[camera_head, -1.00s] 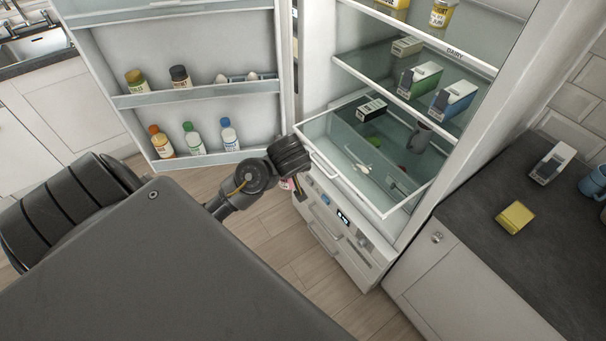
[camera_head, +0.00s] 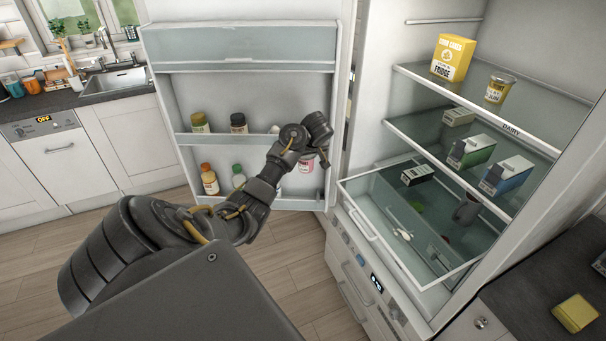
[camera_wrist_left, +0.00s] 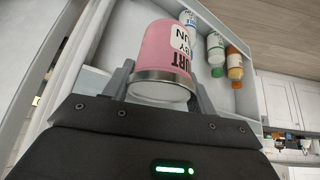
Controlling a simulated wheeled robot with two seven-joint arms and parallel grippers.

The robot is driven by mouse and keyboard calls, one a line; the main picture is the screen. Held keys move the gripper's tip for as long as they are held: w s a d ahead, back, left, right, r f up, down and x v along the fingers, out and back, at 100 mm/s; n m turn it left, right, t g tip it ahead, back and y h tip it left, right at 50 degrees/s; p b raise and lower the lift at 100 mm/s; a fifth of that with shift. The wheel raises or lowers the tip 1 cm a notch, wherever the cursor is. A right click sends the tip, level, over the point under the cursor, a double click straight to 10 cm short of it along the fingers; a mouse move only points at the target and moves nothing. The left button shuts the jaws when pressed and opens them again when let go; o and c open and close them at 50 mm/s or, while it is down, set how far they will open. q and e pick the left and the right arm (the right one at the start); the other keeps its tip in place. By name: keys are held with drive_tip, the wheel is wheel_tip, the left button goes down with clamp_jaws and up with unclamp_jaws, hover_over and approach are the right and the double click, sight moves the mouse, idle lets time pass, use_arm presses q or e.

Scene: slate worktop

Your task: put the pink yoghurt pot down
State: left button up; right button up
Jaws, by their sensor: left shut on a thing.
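The pink yoghurt pot (camera_wrist_left: 168,48) is held between the fingers of my left gripper (camera_wrist_left: 165,92) in the left wrist view, with its metal-coloured end toward the camera. In the head view a small part of the pink pot (camera_head: 306,165) shows below my left gripper (camera_head: 318,158). The gripper is in front of the open fridge door, near its lower bins, and mostly hides the pot there. My right gripper is in neither view.
The open fridge door (camera_head: 250,105) holds several bottles and jars. The fridge shelf (camera_head: 470,140) carries cartons, and a yellow box (camera_head: 452,58) and yellow pot (camera_head: 497,88) stand above. The clear drawer (camera_head: 385,250) is pulled out. A yellow sponge-like block (camera_head: 575,312) lies on the worktop.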

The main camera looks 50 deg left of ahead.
use_arm(q)
drive_tip(key=w+d+m+t+h, duration=0.1)
drive_tip(key=w+d+m+t, duration=0.2)
drive_tip(key=w, duration=0.4)
drive_tip(key=d+r+m+h, duration=0.2)
drive_tip(key=d+m, duration=0.2)
drive_tip(key=d, duration=0.5)
drive_tip(key=d+r+m+t+h, duration=0.1)
drive_tip(key=d+r+m+h, duration=0.15)
drive_tip(key=d, duration=0.65)
drive_tip(key=d+r+m+h, duration=0.1)
drive_tip(key=d+m, duration=0.4)
drive_tip(key=d, duration=0.3)
drive_tip(key=s+d+r+m+g+h, duration=0.1)
drive_tip(key=s+d+r+m+h, duration=0.2)
drive_tip(key=s+d+m, duration=0.45)
drive_tip(key=s+d+f+m+g+h+b, duration=0.1)
drive_tip(key=s+f+b, duration=0.4)
drive_tip(key=s, duration=0.7)
drive_tip(key=shift+d+f+m+g+h, duration=0.15)
drive_tip(key=shift+d+m+g+h, duration=0.15)
drive_tip(key=shift+d+m+h, duration=0.6)
